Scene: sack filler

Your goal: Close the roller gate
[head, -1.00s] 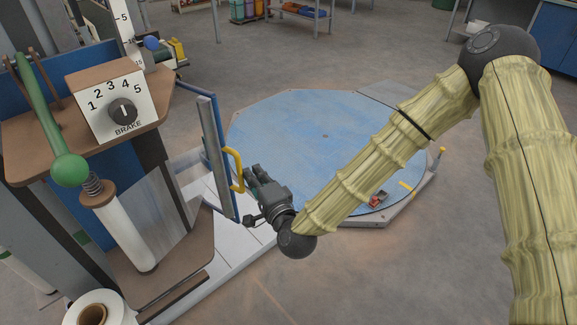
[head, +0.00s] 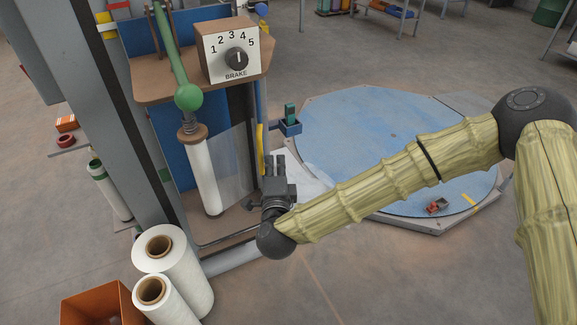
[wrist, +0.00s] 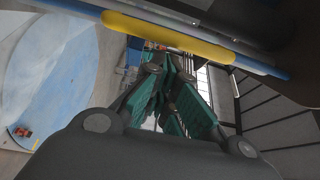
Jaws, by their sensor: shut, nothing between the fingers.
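The roller gate (head: 262,105) is a narrow blue-framed panel beside the film roller, seen nearly edge-on in the head view, so its face is hidden. Its yellow handle (head: 260,150) stands upright just above and left of my gripper (head: 274,160). My gripper is shut and empty. In the wrist view the yellow handle (wrist: 168,38) and a blue gate bar (wrist: 235,60) cross above my green-padded fingers (wrist: 172,75). I cannot tell whether the fingers touch the handle or gate. The white film roller (head: 203,172) hangs left of the gate, below a green-knobbed lever (head: 187,97).
The blue turntable (head: 390,140) lies behind my arm, with a small red object (head: 437,206) on it. A brake dial (head: 237,60) is above the roller. White film rolls (head: 180,265) and an orange bin (head: 98,305) stand at the lower left. A blue holder (head: 288,127) is right of the gate.

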